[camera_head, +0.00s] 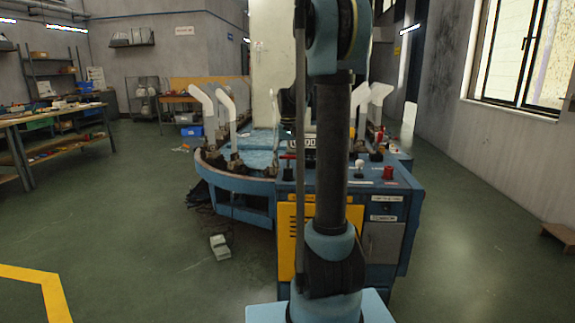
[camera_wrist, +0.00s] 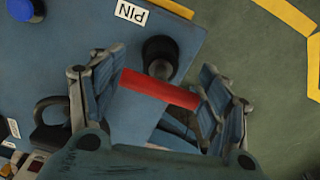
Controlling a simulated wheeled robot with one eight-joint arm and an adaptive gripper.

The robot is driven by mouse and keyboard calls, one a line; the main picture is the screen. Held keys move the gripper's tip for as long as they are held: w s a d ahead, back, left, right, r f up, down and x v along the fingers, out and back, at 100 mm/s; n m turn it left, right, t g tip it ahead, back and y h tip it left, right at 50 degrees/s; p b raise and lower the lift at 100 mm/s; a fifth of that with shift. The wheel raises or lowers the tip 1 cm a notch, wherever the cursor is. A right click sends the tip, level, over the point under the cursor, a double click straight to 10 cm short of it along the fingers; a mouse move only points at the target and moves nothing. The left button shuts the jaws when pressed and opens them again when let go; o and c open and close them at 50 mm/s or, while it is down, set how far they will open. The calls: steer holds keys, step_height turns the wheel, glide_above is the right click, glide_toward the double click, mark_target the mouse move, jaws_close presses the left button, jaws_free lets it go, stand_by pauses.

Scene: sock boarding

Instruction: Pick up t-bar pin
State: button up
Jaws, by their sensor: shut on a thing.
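The t-bar pin shows in the wrist view as a red bar (camera_wrist: 160,88) lying across the space between the fingers of my gripper (camera_wrist: 158,86). The fingers are shut on it, one at each end. The rest of the pin is hidden below the bar. A black round fitting (camera_wrist: 160,56) stands just beyond the bar on the blue console top (camera_wrist: 85,40), near a white PIN label (camera_wrist: 131,12). I cannot tell whether the pin still touches the console. In the head view my arm hides most of my gripper.
The blue console (camera_head: 392,240) carries a red knob (camera_head: 388,173) and other controls. White foot-shaped boards (camera_head: 203,103) stand around the machine's round table (camera_head: 240,184). A small grey block (camera_head: 220,247) lies on the floor at left. The floor at right is mostly clear.

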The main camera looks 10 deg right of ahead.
steer(key=shift+r, duration=0.1)
steer(key=shift+r, duration=8.3)
steer(key=shift+c, duration=0.2)
steer(key=shift+r, duration=0.1)
